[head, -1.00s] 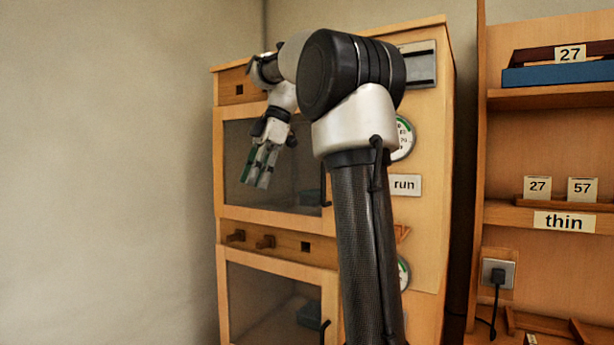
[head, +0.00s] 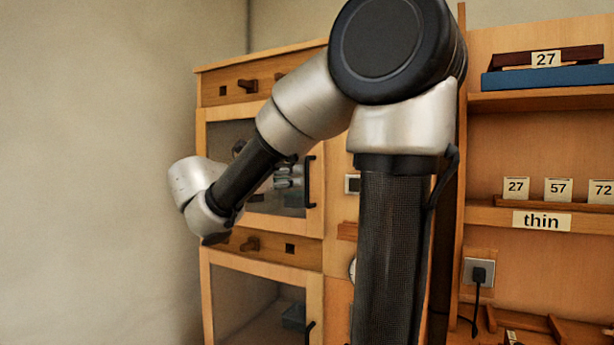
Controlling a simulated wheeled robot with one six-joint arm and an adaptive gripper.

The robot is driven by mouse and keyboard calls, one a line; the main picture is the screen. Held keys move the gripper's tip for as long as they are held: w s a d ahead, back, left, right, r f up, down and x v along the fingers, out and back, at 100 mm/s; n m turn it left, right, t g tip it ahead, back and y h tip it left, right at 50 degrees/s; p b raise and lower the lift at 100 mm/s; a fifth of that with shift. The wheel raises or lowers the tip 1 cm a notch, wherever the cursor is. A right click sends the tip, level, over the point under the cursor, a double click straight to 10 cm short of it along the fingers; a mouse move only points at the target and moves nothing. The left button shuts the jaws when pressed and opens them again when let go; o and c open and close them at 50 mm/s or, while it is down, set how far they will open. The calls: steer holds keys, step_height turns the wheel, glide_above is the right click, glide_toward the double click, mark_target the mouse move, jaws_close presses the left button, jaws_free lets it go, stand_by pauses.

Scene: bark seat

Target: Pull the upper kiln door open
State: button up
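The upper kiln door (head: 263,222) is a wooden frame around a dark glass pane, on the left of the kiln. It looks shut. Its black upright bar handle (head: 309,181) is on the door's right side. My arm crosses in front of the door, with its wrist at the door's left. My gripper (head: 288,179) shows only in part behind my forearm, small and grey against the glass. Its fingers point right, toward the handle, and look a little short of it. The gap between the fingers cannot be made out.
The lower kiln door (head: 262,266) below has its own black handle (head: 309,332). A shelf unit (head: 530,98) stands at the right. A plain wall (head: 90,170) is at the left, with free room before it.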

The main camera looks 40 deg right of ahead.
glide_above(307, 205)
steer(key=shift+w+d, duration=0.25)
steer(key=shift+w, duration=0.05)
jaws_close()
